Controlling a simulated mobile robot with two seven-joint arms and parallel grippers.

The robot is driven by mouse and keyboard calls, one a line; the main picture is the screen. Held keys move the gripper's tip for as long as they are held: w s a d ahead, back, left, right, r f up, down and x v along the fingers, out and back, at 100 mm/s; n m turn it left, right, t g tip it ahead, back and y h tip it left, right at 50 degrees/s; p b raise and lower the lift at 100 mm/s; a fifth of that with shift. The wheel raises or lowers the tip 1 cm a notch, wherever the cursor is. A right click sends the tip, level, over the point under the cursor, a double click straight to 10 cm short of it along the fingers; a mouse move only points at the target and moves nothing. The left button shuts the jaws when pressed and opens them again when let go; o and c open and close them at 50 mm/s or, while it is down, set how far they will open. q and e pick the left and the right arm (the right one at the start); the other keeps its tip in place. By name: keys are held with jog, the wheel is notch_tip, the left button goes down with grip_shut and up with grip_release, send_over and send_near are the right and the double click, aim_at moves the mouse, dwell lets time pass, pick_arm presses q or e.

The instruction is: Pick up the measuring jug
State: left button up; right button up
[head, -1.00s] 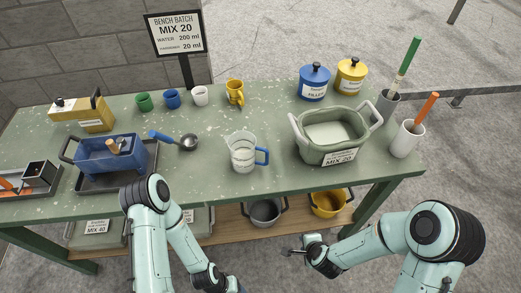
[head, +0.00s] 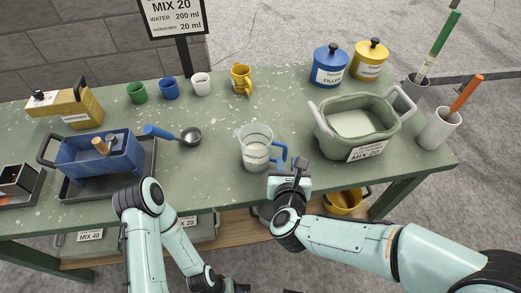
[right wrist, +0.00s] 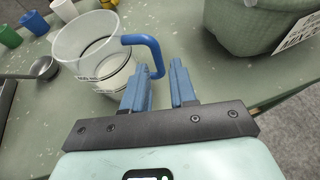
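The measuring jug (head: 256,149) is clear with a blue handle (head: 280,155) on its right side. It stands upright on the green table near the front edge. In the right wrist view the jug (right wrist: 88,55) is at upper left, its blue handle (right wrist: 150,50) just beyond the fingers. My right gripper (head: 291,163) is beside the handle at the table's front edge. In the right wrist view its blue fingers (right wrist: 162,85) are apart with a gap between them, and nothing is clearly held. My left arm hangs low in front of the table; its gripper (head: 236,289) is barely visible at the bottom edge.
A green MIX 20 tub (head: 355,150) stands right of the jug. A ladle (head: 185,135) lies left of it, near a blue container (head: 98,160) on a dark tray. Several cups, lidded pots and a white holder (head: 438,130) stand farther around. Table surface behind the jug is clear.

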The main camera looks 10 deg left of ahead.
aim_at(285, 152)
jog(key=x, duration=0.4)
jog(key=p+x, duration=0.1)
jog(key=x, duration=0.2)
jog(key=shift+w+a+r, duration=0.1)
jog(key=shift+w+a, duration=0.1)
jog(key=shift+w, duration=0.25)
grip_shut()
